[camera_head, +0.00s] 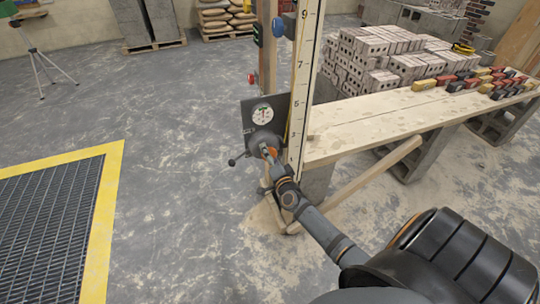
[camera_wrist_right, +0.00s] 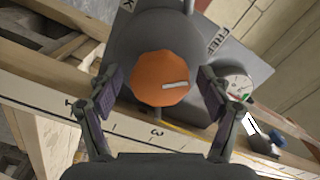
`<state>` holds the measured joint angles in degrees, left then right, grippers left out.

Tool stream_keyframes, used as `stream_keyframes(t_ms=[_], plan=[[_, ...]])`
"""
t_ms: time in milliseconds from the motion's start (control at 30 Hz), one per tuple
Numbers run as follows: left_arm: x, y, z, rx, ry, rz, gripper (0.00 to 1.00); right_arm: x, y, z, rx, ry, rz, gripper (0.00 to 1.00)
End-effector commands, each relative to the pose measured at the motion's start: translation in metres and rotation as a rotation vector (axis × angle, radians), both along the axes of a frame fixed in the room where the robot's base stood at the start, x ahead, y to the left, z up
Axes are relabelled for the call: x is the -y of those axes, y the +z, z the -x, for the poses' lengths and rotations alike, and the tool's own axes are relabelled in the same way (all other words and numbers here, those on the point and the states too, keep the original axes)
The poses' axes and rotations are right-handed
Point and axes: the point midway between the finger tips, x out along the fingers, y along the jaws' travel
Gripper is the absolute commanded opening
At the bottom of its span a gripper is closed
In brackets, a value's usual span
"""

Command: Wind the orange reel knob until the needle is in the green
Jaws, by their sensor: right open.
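The orange reel knob (camera_wrist_right: 155,82) is faceted, with a pale mark pointing right in the right wrist view. It sits on a round grey reel housing. My right gripper (camera_wrist_right: 160,80) is open, one finger on each side of the knob, with a small gap showing on both sides. In the head view, the right gripper (camera_head: 268,153) is at the reel, and a sliver of the orange knob shows there. The white dial (camera_head: 262,114) is on the dark plate above the reel. Its needle is too small to read surely against the green. My left gripper is out of view.
An upright numbered gauge staff (camera_head: 303,85) stands beside the dial plate. A plank bench (camera_head: 400,115) carries bricks and coloured blocks. A yellow-edged floor grate (camera_head: 112,165) is at left; floor between is clear.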

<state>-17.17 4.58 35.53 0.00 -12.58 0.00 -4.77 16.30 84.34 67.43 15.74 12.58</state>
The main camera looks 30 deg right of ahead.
Motion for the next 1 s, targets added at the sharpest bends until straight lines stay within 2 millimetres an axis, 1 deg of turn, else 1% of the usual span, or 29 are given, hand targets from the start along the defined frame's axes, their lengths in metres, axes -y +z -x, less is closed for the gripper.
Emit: stream_keyframes(t_ms=[67,167,400,500,600,733,1000], plan=[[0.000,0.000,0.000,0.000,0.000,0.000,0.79,-0.001,-0.001,0.004,-0.002,0.000,0.001,0.79],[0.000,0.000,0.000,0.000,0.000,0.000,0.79,-0.004,-0.001,0.018,-0.003,0.001,-0.001,0.79],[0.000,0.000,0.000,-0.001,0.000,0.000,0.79,-0.019,-0.001,0.075,-0.004,0.001,-0.001,0.79],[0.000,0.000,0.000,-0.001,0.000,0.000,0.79,-0.023,-0.001,0.095,-0.003,0.001,-0.001,0.79],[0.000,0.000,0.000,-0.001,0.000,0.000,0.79,-0.026,-0.001,0.108,-0.002,0.000,0.000,0.79],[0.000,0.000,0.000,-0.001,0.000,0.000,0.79,-0.028,0.000,0.116,0.000,0.000,-0.001,0.79],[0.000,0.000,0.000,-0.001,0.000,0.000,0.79,-0.029,0.000,0.117,0.000,0.000,-0.001,0.79]])
